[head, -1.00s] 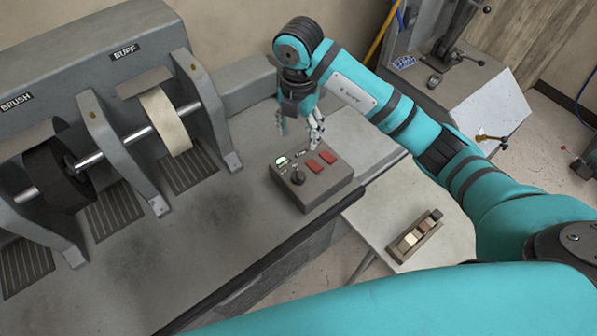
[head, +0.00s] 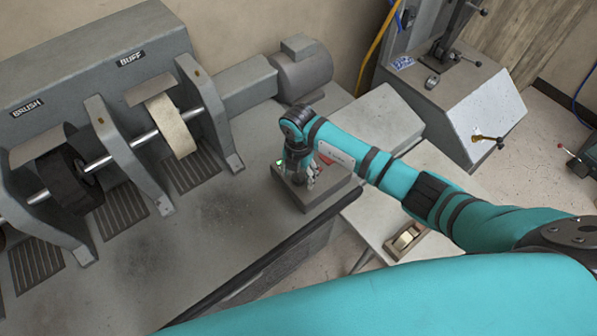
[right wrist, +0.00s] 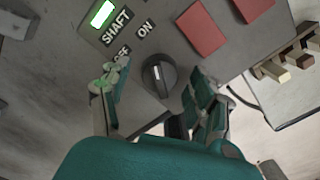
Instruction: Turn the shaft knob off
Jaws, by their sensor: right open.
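The shaft knob (right wrist: 158,75) is a round dark knob with a white pointer line, on a grey control box (head: 322,194). In the right wrist view the line points roughly up, nearer the ON label (right wrist: 146,28) than the partly hidden OFF label (right wrist: 122,52). A green lit window (right wrist: 103,14) sits by the SHAFT label (right wrist: 116,28). My right gripper (right wrist: 160,88) is open, its fingers on either side of the knob; I cannot tell whether they touch it. In the head view my right gripper (head: 299,180) hides the knob. My left gripper is not in view.
Two red buttons (right wrist: 202,27) sit beside the knob on the box. The brush wheel (head: 75,178) and buff wheel (head: 170,125) stand at the left. A small side table (head: 375,225) holds a tray of blocks (head: 405,240). The bench front is clear.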

